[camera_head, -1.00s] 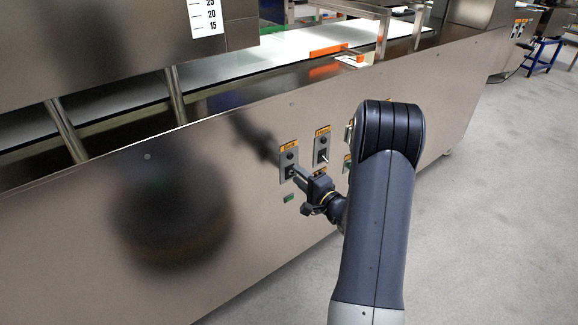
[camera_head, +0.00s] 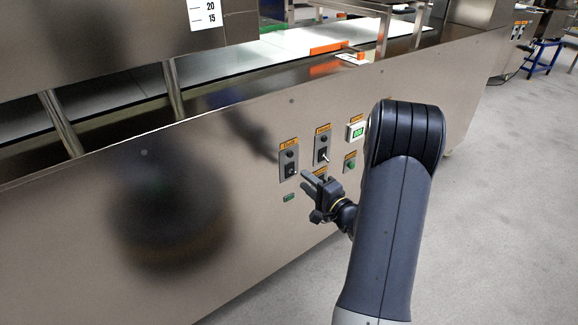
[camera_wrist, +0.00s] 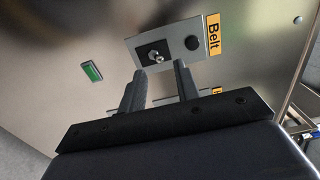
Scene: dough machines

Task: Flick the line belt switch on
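The belt switch is a small metal toggle (camera_wrist: 154,57) on a grey plate with a black knob (camera_wrist: 193,42) and a yellow "Belt" label (camera_wrist: 213,35). In the head view its plate (camera_head: 289,160) is the leftmost on the steel machine side. I cannot tell which way the lever is set. My gripper (camera_head: 309,180) is open and empty, a little right of and apart from the plate. In the wrist view its two fingers (camera_wrist: 159,70) point toward the toggle with a gap between them. A green indicator (camera_wrist: 92,71) sits below the plate; it also shows in the head view (camera_head: 288,197).
A similar switch plate (camera_head: 322,147) is just right of the belt plate. Further right are a green display (camera_head: 357,131) and a green button (camera_head: 349,165), close to my arm. The conveyor belt (camera_head: 240,63) runs above. Grey floor (camera_head: 490,220) is free at right.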

